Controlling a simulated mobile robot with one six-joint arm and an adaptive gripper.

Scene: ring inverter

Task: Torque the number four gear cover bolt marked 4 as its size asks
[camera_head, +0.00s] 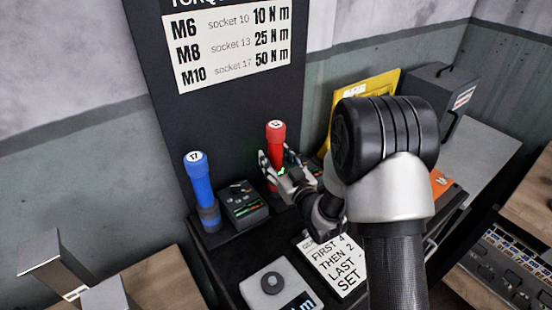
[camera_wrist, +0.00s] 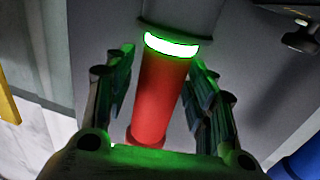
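A red tool (camera_head: 275,145) with a rounded cap stands upright on the dark bench, and the number on its cap is too small to read surely. My gripper (camera_head: 276,168) is at its shaft. In the wrist view my gripper (camera_wrist: 162,72) has a finger on each side of the red tool (camera_wrist: 160,100), with gaps between fingers and shaft, so it is open around it. A lit white band crosses the tool there. A blue tool (camera_head: 198,190) marked 17 stands to the left. The gear cover and bolt 4 are not in view.
A wall chart (camera_head: 228,42) lists M6 socket 10, 10 Nm; M8 socket 13, 25 Nm; M10 socket 17, 50 Nm. A black display unit (camera_head: 243,204) stands between the tools. A dial unit (camera_head: 272,284) and a card (camera_head: 333,262) reading FIRST 4 THEN 2 lie in front.

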